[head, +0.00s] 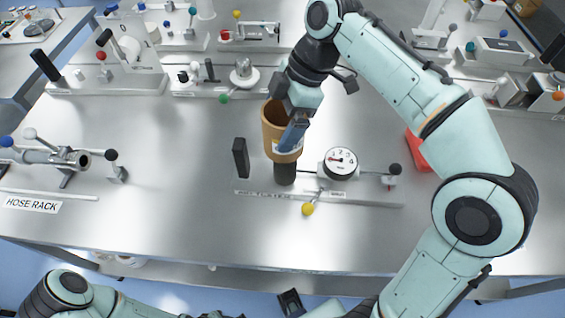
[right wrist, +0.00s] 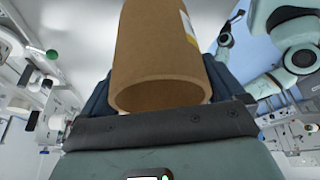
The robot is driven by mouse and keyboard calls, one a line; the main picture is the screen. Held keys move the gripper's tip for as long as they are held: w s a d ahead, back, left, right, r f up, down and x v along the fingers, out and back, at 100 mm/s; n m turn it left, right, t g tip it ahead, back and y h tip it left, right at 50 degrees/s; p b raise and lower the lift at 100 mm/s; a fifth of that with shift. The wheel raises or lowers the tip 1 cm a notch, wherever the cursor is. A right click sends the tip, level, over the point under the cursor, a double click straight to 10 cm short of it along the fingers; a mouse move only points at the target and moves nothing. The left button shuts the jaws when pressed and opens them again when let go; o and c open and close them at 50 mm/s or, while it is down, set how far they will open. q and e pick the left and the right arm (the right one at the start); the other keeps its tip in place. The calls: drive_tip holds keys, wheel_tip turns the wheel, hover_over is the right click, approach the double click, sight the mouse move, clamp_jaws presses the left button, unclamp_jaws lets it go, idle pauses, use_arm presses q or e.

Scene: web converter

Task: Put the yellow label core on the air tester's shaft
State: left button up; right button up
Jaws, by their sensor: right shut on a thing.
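The label core is a tan cardboard tube (head: 278,128) with a small label on its side, held upright in the head view. My right gripper (head: 294,122) is shut on its wall from above. In the right wrist view the core (right wrist: 160,60) stands between the fingers, its near open end facing the camera and a yellow-and-white label at its edge. The air tester's black shaft (head: 285,173) stands directly below the core in the head view. I cannot tell whether the core is around its top or above it. My left gripper is not clearly shown; its arm lies at the bottom left.
The tester has a round dial (head: 341,162), a yellow-knobbed lever (head: 307,208) and a black upright block (head: 241,158). A red block (head: 418,150) lies at right. A hose rack (head: 50,158) stands at left. Other fixtures line the back; the bench front is mostly clear.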

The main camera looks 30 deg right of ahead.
sight(281, 158)
use_arm(q)
drive_tip(key=f+b, duration=0.1)
drive_tip(key=s+f+b, duration=0.1)
drive_tip(key=f, duration=0.1)
use_arm(e)
wheel_tip(281, 158, down, 13)
drive_tip(key=shift+d+r, duration=0.1)
drive_tip(key=shift+r, duration=0.1)
use_arm(q)
drive_tip(key=shift+r, duration=0.1)
use_arm(e)
drive_tip(key=shift+f, duration=0.15)
drive_tip(key=o, duration=0.7)
drive_tip(key=shift+d+r, duration=0.1)
drive_tip(key=shift+r, duration=0.4)
use_arm(q)
drive_tip(key=shift+w+r+p, duration=0.25)
drive_tip(key=shift+r+p, duration=0.3)
drive_tip(key=shift+r, duration=0.05)
drive_tip(key=shift+w+r+p, duration=0.2)
drive_tip(key=shift+r+p, duration=0.3)
drive_tip(key=shift+r, duration=0.1)
use_arm(e)
drive_tip(key=v, duration=1.1)
drive_tip(key=shift+r, duration=0.15)
use_arm(q)
drive_tip(key=shift+s, duration=0.1)
use_arm(e)
drive_tip(key=shift+s, duration=0.1)
